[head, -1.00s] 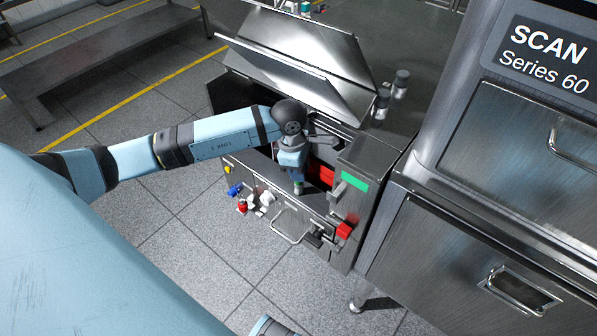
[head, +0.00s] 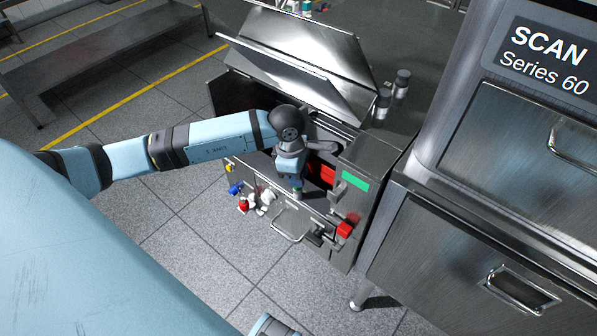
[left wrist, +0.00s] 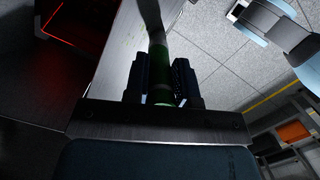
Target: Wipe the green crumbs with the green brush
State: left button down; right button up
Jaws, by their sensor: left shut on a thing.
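My left gripper (head: 296,190) is shut on the green brush in the head view, over the front of the open metal cabinet (head: 347,210). In the left wrist view the brush's dark green handle (left wrist: 160,65) stands between the two dark fingers (left wrist: 160,88).
The tilted metal lid (head: 300,70) stands open behind my left arm. A red block (head: 321,174) shows inside the cabinet. The scanner (head: 480,210) stands at right.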

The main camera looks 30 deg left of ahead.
pick_arm(q)
jog(key=shift+w, duration=0.1)
jog(key=shift+w+a+b, duration=0.35)
jog(key=shift+w+b, duration=0.1)
jog(key=shift+w, duration=0.4)
jog(key=shift+s, duration=0.1)
jog(key=shift+s+d, duration=0.3)
jog(key=shift+s, duration=0.55)
jog(key=shift+r+p, duration=0.5)
jog(key=shift+r, duration=0.1)
jog(key=shift+w, duration=0.1)
